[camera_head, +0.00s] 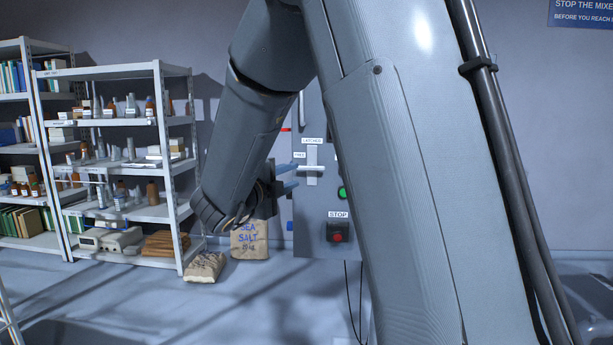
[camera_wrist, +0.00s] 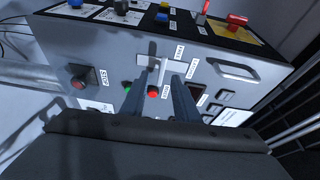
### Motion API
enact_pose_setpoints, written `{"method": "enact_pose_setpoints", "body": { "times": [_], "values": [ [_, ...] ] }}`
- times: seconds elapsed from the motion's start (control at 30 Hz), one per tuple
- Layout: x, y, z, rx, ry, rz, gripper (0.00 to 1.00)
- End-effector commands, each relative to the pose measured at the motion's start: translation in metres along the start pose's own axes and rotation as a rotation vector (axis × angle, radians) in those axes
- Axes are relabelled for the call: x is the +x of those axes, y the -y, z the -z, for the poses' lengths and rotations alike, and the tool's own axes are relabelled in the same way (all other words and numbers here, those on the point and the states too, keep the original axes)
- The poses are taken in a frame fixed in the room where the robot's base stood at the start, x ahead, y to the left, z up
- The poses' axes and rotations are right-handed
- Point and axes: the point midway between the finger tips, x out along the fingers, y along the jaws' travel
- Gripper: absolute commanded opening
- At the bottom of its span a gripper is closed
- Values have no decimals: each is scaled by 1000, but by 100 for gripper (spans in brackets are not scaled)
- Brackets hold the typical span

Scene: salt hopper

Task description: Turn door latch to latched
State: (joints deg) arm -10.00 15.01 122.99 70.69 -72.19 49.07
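The door latch (camera_head: 312,169) is on the grey front panel of a cabinet. I cannot tell whether a finger touches the latch.
A green button (camera_head: 342,192) and a red STOP button (camera_head: 338,234) sit below the latch. The wrist view shows a red button (camera_wrist: 153,92) between the fingers. Salt sacks (camera_head: 250,240) and shelves (camera_head: 122,168) stand left. My arm hides the panel's right side.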

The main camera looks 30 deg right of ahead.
Motion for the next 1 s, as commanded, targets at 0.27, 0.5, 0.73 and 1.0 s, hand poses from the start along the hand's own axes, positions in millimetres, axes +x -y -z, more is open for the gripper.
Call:
{"method": "enact_pose_setpoints", "body": {
  "times": [0.27, 0.5, 0.73, 1.0],
  "values": [
    [22, 5, 10, 34, -51, 16, 28],
    [59, 5, 11, 31, -49, 15, 28],
    [76, 5, 11, 32, -46, 15, 28],
    [78, 4, 11, 31, -45, 16, 28]
  ]
}}
